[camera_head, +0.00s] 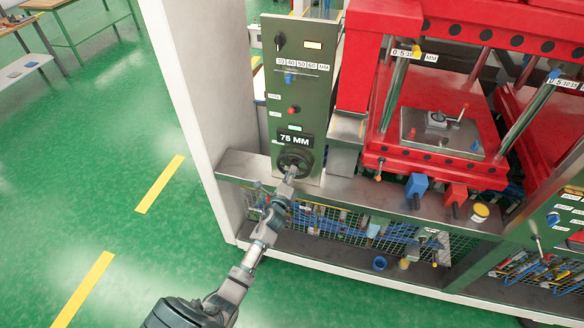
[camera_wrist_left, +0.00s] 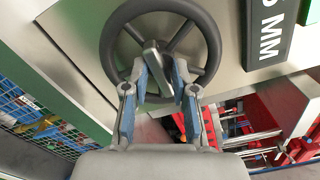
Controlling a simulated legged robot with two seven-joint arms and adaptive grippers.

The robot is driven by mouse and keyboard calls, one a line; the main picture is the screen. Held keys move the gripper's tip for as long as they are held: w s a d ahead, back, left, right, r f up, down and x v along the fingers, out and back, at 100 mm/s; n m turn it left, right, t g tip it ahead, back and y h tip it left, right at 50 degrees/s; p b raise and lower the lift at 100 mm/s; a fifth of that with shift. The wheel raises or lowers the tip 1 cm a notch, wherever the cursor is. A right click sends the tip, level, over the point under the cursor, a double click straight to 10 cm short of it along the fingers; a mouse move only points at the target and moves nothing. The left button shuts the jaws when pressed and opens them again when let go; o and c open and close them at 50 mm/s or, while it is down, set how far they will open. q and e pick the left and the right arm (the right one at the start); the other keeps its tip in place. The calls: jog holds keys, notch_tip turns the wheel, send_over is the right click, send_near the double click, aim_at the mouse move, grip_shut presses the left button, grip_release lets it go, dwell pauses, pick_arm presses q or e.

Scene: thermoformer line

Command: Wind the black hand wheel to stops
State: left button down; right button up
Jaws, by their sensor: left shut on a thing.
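The black hand wheel (camera_head: 294,161) sits low on the green control panel (camera_head: 306,77), just under a black "75 MM" plate (camera_head: 294,139). In the left wrist view the wheel (camera_wrist_left: 111,49) shows its round rim, spokes and a grey metal handle (camera_wrist_left: 152,57) at its middle. My left gripper (camera_head: 288,178) reaches up to the wheel from below. In the left wrist view its blue-padded fingers (camera_wrist_left: 160,85) are closed around the lower end of the grey handle, in front of the wheel. The exact contact is partly hidden by the fingertips. My right gripper is not in view.
The panel carries a knob (camera_head: 280,41), a red button (camera_head: 293,110) and a number scale (camera_head: 297,64). A steel ledge (camera_head: 350,188) runs below it, over wire-mesh bins. The red press (camera_head: 430,165) stands at right, a white post (camera_head: 200,80) at left. Green floor is open at left.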

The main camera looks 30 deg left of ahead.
pick_arm(q)
jog(key=shift+f+m, duration=0.25)
jog(key=shift+m, duration=1.55)
jog(key=c, duration=0.7)
grip_release()
jog(key=shift+o, duration=0.5)
jog(key=shift+w+d+r, duration=0.1)
jog(key=shift+r, duration=0.05)
jog(key=v, duration=1.2)
